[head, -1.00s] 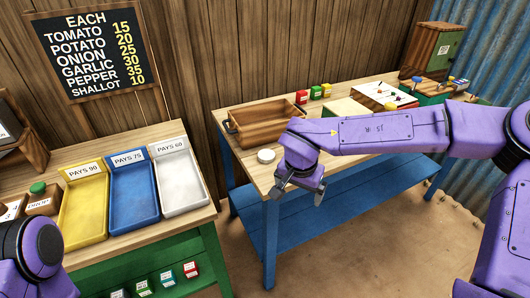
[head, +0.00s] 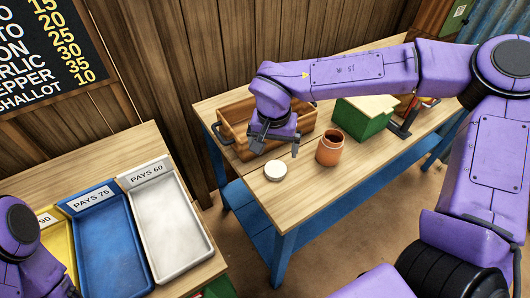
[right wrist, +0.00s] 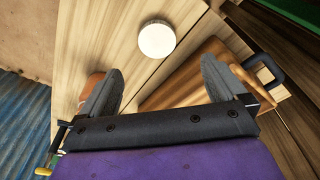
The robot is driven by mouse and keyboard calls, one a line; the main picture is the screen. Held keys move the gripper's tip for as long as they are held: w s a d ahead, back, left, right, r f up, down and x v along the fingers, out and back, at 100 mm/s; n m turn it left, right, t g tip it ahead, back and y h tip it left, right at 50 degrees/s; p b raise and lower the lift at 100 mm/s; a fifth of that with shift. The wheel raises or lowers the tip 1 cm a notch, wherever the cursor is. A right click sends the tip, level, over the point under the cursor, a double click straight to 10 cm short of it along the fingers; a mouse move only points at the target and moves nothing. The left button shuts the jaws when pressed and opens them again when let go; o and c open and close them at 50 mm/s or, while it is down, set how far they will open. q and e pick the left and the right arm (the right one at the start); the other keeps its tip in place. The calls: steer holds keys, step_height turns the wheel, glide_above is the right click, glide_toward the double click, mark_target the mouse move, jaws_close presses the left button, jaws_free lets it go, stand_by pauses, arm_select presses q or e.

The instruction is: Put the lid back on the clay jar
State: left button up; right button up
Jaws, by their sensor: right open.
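The clay jar (head: 330,150) is orange-brown and stands upright on the wooden table, its mouth open and dark. A round white lid (head: 275,170) lies flat on the table to the left of the jar, near the front edge. My right gripper (head: 276,150) is open and empty above the table, just behind the lid in the head view. In the right wrist view the lid (right wrist: 156,38) lies beyond and between the spread fingers (right wrist: 160,78). A piece of the jar (right wrist: 92,84) shows behind the left finger there. My left gripper is out of view.
A wooden tray (head: 225,126) with dark handles stands behind my right gripper. A green box (head: 362,121) with a pale top is to the right of the jar. Bare tabletop (head: 312,188) lies in front of the jar. Pay trays, including a white one (head: 168,228), fill the left table.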

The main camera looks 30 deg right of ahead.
glide_above(276, 169)
steer(key=a, duration=0.1)
steer(key=f, duration=0.4)
steer(key=shift+s+f, duration=0.25)
steer(key=shift+s, duration=0.1)
steer(key=shift+s+f, duration=0.1)
steer(key=shift+f, duration=0.1)
steer(key=shift+s, duration=0.1)
steer(key=f, duration=0.3)
steer(key=w+f+p, duration=0.1)
steer(key=f, duration=0.1)
steer(key=shift+d, duration=0.4)
